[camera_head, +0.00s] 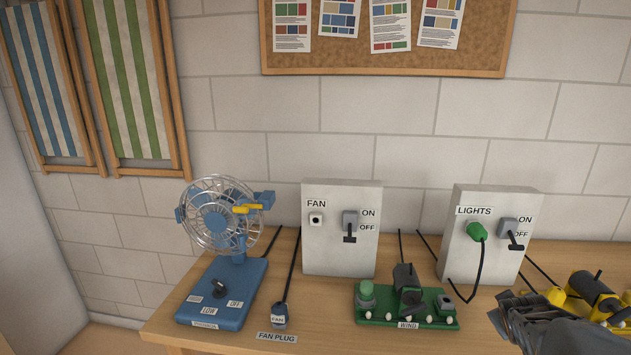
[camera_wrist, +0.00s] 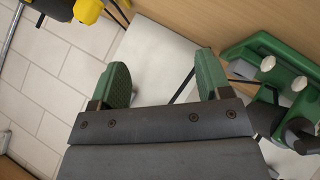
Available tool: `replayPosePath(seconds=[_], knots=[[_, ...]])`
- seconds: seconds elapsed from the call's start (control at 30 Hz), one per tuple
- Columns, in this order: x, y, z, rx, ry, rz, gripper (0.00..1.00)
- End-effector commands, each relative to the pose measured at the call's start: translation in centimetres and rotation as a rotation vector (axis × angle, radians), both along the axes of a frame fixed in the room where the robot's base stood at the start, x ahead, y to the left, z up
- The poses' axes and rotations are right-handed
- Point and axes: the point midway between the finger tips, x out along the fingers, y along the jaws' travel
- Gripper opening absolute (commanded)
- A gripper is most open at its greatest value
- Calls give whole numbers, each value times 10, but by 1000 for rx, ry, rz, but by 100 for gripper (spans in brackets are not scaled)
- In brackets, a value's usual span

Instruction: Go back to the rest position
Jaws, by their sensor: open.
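My gripper (camera_head: 506,314) is at the lower right in the head view, over the table's front right part, just right of the green WIND device. In the wrist view my gripper (camera_wrist: 163,76) shows two green finger pads spread wide with nothing between them. The green WIND device (camera_head: 400,318) stands on the table; a green device also shows at the right of the wrist view (camera_wrist: 272,45). The table (camera_head: 335,318) is wooden.
The FAN panel (camera_head: 322,255) and LIGHTS panel (camera_head: 462,255) stand behind, levers down; a green plug (camera_head: 477,231) is in LIGHTS. A blue fan (camera_head: 225,290) and loose fan plug (camera_head: 279,315) are left. A yellow-black device (camera_head: 590,288) is close at right.

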Motion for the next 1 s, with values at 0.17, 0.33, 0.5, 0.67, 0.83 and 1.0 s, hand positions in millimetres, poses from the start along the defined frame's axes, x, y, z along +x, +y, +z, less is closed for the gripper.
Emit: replayPosePath(seconds=[0.17, 0.33, 0.5, 0.67, 0.83, 1.0], knots=[[-52, 111, 25, 409, 170, -242, 71], [-96, 202, 55, 621, 322, -272, 71], [-111, 254, 92, 660, 345, -138, 71], [-111, 271, 111, 643, 331, -52, 71], [-111, 275, 111, 638, 335, -34, 71], [-111, 275, 111, 637, 335, -35, 71]])
